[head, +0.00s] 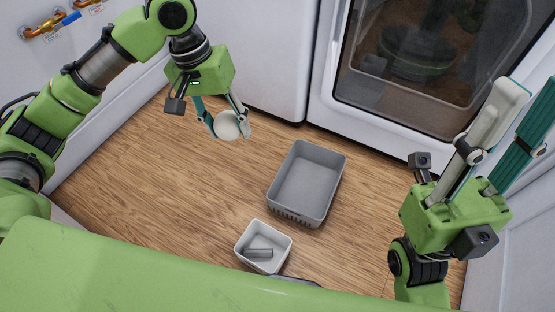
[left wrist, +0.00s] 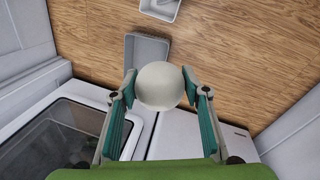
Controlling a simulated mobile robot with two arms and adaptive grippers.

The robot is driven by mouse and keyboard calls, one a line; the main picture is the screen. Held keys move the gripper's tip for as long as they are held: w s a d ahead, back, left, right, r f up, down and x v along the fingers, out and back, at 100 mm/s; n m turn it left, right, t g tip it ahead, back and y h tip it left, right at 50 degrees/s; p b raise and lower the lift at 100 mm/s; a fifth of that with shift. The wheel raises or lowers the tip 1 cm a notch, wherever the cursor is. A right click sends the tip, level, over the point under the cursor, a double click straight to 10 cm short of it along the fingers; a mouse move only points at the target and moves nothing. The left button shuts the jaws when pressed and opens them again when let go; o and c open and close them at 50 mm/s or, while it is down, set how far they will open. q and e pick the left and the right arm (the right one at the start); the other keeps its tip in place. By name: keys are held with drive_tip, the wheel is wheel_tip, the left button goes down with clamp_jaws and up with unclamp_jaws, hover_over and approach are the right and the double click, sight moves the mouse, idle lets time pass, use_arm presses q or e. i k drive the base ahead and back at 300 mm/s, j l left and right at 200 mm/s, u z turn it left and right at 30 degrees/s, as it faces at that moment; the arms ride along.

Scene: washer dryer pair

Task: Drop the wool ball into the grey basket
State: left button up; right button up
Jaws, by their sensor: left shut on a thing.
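The wool ball (head: 227,125) is round and off-white. My left gripper (head: 231,128) is shut on it and holds it up over the floor, to the left of and beyond the grey basket (head: 296,215). In the left wrist view the ball (left wrist: 160,87) sits between the two teal fingers and hides part of the basket (left wrist: 147,48). The basket is rectangular and upright on the floor, and its visible inside is empty. My right gripper (head: 533,98) is raised at the right, with its fingers apart and nothing between them.
A small white bin (head: 249,263) with a grey block (head: 259,252) inside stands nearer than the basket. A white machine with a dark glass door (head: 410,65) stands behind. Blue and orange valves (head: 62,22) are on the left wall. Wooden floor (head: 160,190) is clear at left.

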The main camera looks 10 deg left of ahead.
sight(301, 190)
drive_tip(key=i+l+u, duration=0.15)
drive_tip(key=l, duration=0.2)
drive_tip(key=i+l+u, duration=0.15)
drive_tip(key=l, duration=0.25)
drive_tip(key=i+l+u, duration=0.15)
drive_tip(key=l, duration=0.25)
drive_tip(key=i+u, duration=0.1)
